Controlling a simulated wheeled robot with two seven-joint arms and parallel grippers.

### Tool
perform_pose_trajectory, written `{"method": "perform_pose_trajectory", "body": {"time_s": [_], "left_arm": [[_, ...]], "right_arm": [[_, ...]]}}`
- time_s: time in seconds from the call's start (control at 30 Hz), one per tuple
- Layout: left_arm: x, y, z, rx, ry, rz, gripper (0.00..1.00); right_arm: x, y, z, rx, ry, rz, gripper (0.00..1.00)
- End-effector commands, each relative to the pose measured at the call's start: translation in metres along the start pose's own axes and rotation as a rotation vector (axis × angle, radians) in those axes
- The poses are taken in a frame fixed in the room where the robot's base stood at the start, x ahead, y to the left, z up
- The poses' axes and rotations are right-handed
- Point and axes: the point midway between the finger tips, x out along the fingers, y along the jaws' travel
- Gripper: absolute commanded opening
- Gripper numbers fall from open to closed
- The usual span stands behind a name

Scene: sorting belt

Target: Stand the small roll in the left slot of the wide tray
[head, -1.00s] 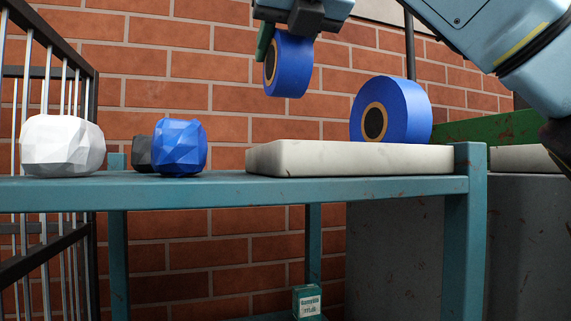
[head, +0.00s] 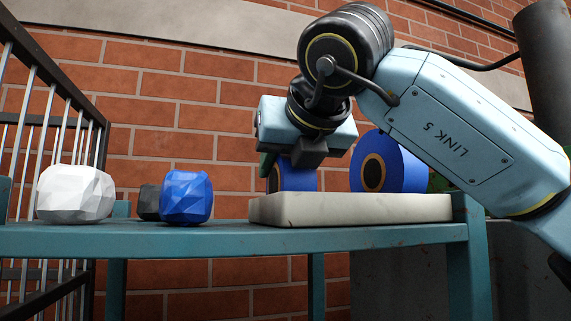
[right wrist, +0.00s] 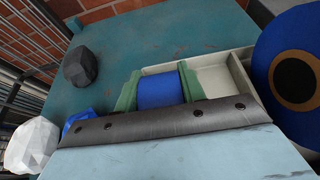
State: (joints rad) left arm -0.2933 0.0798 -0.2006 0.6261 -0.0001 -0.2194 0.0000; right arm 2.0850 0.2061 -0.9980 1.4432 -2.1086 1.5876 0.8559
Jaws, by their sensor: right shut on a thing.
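The small blue roll (head: 297,181) is upright between the jaws of my right gripper (head: 288,172), at the left part of the wide cream tray (head: 350,211). In the right wrist view the small roll (right wrist: 156,92) sits between the two green fingers, which are shut on it. Its lower edge is hidden behind the tray's front wall in the head view, so I cannot tell whether it touches the tray floor. A bare tray compartment (right wrist: 212,80) shows just right of the fingers. My left gripper is not in view.
A large blue roll (head: 400,165) stands at the tray's right end. Left of the tray on the teal table (head: 120,240) are a blue faceted lump (head: 186,197), a dark lump (head: 148,203) and a white lump (head: 75,194). A barred rack stands at far left.

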Motion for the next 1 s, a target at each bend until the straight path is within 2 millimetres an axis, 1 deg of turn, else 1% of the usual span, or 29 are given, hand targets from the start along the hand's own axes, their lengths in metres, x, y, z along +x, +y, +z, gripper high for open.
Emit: {"method": "perform_pose_trajectory", "body": {"time_s": [0.13,0.27,0.3,0.43,0.47,0.73,0.87,1.0], "left_arm": [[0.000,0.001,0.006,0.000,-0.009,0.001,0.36],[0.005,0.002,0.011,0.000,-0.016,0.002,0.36],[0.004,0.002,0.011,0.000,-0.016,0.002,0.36],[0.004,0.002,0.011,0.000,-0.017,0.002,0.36],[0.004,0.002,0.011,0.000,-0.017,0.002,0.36],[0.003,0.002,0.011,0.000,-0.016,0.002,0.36],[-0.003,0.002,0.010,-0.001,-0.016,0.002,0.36],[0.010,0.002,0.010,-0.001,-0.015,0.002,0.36]], "right_arm": [[0.000,0.000,0.000,0.000,-0.001,0.000,0.14],[0.001,0.000,-0.004,0.000,-0.001,0.000,0.14],[0.001,0.000,-0.004,-0.001,0.000,0.000,0.42],[0.001,0.000,-0.003,-0.001,0.000,0.001,0.59],[0.001,0.000,-0.003,-0.001,0.000,0.001,0.62],[0.001,0.000,-0.002,-0.001,0.000,0.001,0.62],[-0.002,0.000,0.003,-0.001,-0.001,0.001,0.62],[-0.028,0.000,0.000,-0.001,-0.006,0.001,0.62]]}}
